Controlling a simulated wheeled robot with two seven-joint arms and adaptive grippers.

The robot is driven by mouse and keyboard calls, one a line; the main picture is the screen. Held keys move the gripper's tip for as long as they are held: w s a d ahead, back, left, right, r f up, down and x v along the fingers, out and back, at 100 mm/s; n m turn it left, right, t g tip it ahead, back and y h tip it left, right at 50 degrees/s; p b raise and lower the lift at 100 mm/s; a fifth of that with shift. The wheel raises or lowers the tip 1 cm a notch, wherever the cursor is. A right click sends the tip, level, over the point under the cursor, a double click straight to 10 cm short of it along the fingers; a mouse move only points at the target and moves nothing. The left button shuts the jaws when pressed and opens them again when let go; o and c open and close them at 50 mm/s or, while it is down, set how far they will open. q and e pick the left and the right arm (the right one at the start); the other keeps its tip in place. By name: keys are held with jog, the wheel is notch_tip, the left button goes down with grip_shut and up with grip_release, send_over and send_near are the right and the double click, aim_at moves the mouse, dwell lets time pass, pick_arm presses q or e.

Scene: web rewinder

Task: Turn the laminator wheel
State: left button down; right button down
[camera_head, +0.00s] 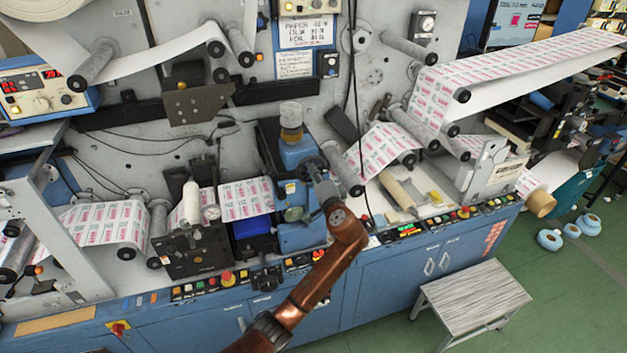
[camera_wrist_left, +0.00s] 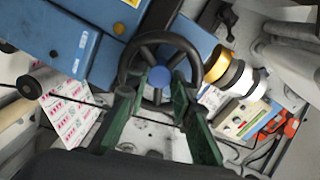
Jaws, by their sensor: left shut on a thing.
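The laminator wheel (camera_head: 310,168) is a small dark handwheel on the blue laminator unit (camera_head: 299,152) in the middle of the machine. In the left wrist view the wheel (camera_wrist_left: 158,38) shows its black rim, spokes and round blue hub. My left gripper (camera_head: 319,182) is at the wheel, at the end of the bronze arm, and hides part of it in the head view. In the left wrist view its green fingers (camera_wrist_left: 158,92) reach the lower part of the wheel, one on each side of the hub. The gripper is shut on the wheel. My right gripper is not in view.
Printed web (camera_head: 375,148) runs over rollers on both sides of the laminator unit. A row of buttons (camera_head: 455,214) lines the machine's front edge. A grey step stool (camera_head: 474,297) stands on the floor at the right. The green floor (camera_head: 560,300) beyond it is mostly clear.

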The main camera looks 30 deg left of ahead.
pick_arm(q)
jog(key=shift+f+n+t+b, duration=0.15)
jog(key=shift+n+t+b, duration=0.25)
jog(key=shift+n+b, duration=1.95)
jog(key=shift+n+h, duration=0.25)
jog(key=shift+h, duration=0.05)
jog(key=c, duration=2)
grip_release()
jog(key=shift+o, duration=0.2)
jog(key=v, duration=1.2)
